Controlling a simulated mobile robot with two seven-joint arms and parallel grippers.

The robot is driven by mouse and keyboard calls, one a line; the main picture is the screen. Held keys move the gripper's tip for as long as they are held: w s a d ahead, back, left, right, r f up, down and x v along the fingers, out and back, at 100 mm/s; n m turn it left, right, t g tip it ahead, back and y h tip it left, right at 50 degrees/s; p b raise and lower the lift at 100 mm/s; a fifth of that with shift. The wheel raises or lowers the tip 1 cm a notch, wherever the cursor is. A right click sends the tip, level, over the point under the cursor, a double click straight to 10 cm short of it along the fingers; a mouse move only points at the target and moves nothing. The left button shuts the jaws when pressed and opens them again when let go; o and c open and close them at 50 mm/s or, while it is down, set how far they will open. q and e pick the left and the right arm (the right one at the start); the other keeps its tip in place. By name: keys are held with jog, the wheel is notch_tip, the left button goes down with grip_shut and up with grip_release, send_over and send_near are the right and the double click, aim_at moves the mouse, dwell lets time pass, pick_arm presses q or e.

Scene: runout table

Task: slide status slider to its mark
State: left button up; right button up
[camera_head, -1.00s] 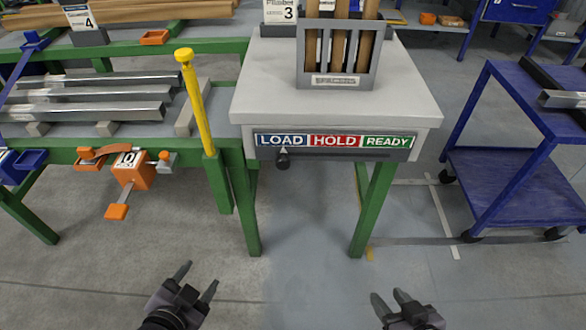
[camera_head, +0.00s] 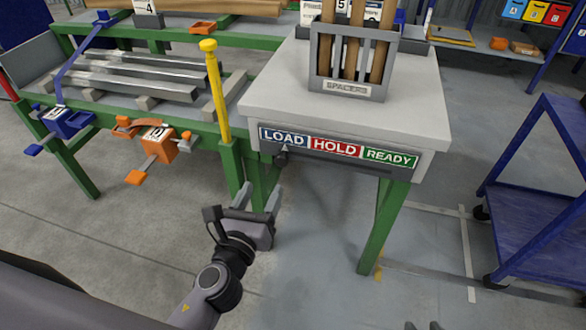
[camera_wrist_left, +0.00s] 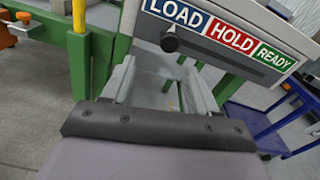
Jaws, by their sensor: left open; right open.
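The status slider's black knob (camera_head: 281,159) is at the left end of its slot, under the blue LOAD label (camera_head: 284,138). A small white pointer shows just above the knob. The red HOLD label (camera_head: 336,147) and green READY label (camera_head: 389,157) lie to its right on the table's front face. In the left wrist view the knob (camera_wrist_left: 170,43) shows above and between my fingers. My left gripper (camera_head: 258,196) is open and empty, below the knob and apart from it. My right gripper (camera_head: 423,325) barely shows at the bottom edge.
A grey spacer rack (camera_head: 347,87) stands on the table top. A yellow post (camera_head: 216,92) rises left of the slider, beside the green frame. An orange clamp (camera_head: 159,144) hangs further left. A blue cart (camera_head: 545,205) stands right. The floor before the table is clear.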

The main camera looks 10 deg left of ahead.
aim_at(281, 162)
pick_arm(q)
jog(key=shift+w+d+r+m, duration=0.15)
jog(key=shift+w+d+m, duration=0.15)
jog(key=shift+w, duration=1)
jog(key=shift+w+d+r+m, duration=0.2)
jog(key=shift+w+m, duration=0.15)
jog(key=shift+w, duration=0.9)
jog(key=shift+w+d+r+m, duration=0.1)
jog(key=shift+w+d+m, duration=0.2)
jog(key=shift+w, duration=1)
grip_shut()
